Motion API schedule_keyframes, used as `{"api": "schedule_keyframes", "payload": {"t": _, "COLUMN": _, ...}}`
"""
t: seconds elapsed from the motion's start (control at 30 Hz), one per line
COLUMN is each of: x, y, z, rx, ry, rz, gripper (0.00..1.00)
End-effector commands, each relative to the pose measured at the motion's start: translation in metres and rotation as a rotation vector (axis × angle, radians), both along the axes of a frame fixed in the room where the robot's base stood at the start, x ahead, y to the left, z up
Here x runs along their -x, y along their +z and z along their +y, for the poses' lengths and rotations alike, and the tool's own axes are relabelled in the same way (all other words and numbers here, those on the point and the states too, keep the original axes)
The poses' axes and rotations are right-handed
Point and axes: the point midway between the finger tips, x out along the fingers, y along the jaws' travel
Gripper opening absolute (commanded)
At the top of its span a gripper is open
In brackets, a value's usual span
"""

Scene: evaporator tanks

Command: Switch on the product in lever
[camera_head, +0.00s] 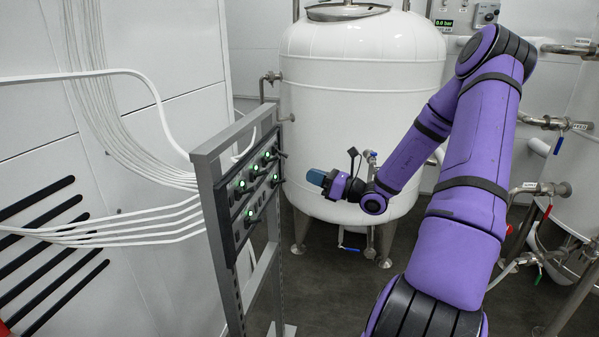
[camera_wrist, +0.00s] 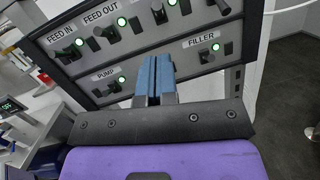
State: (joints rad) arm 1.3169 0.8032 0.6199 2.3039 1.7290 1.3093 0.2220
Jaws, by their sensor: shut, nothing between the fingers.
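The control panel (camera_head: 233,205) stands on a grey frame in the head view, with black levers and green lights. It fills the upper part of the wrist view (camera_wrist: 140,63). No label reading "product in" is visible. Two upper-row levers, one near the middle (camera_wrist: 157,12) and one at the right (camera_wrist: 222,7), have their labels out of view. The readable labels are FEED IN, FEED OUT, PUMP and FILLER. My gripper (camera_head: 316,177) is to the right of the panel. Its blue fingers (camera_wrist: 152,62) are together and empty, in front of the lower row between PUMP and FILLER.
A large white tank (camera_head: 360,90) stands behind my gripper. White cables (camera_head: 130,232) run from the wall to the panel at the left. Pipes and valves (camera_head: 540,122) line the right side. Some floor (camera_head: 330,290) is clear beside the panel stand.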

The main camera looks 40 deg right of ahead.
Motion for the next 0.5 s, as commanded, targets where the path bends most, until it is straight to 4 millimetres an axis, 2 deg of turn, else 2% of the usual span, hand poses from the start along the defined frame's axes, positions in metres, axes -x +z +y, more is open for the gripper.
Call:
{"api": "schedule_keyframes", "payload": {"t": 0.2, "x": 0.016, "y": -0.004, "z": -0.009, "rx": -0.001, "ry": 0.000, "rz": 0.000, "gripper": 0.00}}
{"api": "schedule_keyframes", "payload": {"t": 0.5, "x": 0.017, "y": -0.004, "z": -0.010, "rx": -0.001, "ry": 0.000, "rz": 0.000, "gripper": 0.00}}
